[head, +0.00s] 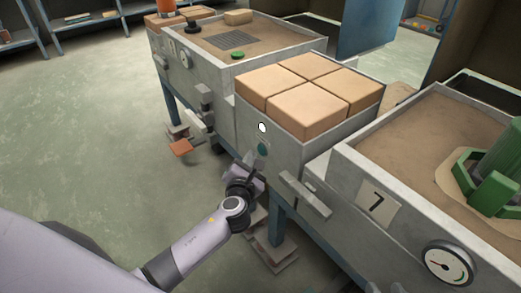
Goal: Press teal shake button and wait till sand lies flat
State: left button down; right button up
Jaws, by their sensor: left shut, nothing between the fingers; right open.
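The teal button (262,149) sits on the front face of the grey bench, just below a lit white lamp (262,127). My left gripper (252,167) is shut and empty, just below and slightly left of the button. I cannot tell whether its tips touch the bench face. Brown sand (412,135) lies in the open box at the right, marked 7. A green shape (493,190) stands in that box with a paler sand patch around its base. My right gripper is out of view.
Several tan blocks (310,82) fill the middle box. A dial (448,264) and a grey handle (305,194) project from the bench front. A farther box (285,40) holds a dark grate (232,40) and a green button (238,55). The floor at left is clear.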

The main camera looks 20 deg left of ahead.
pick_arm(q)
jog(key=s, duration=0.1)
jog(key=s+a+p, duration=0.1)
jog(key=s, duration=0.1)
jog(key=s+a+p, duration=0.1)
jog(key=shift+s+a, duration=0.2)
jog(key=shift+a, duration=0.05)
dwell(0.8)
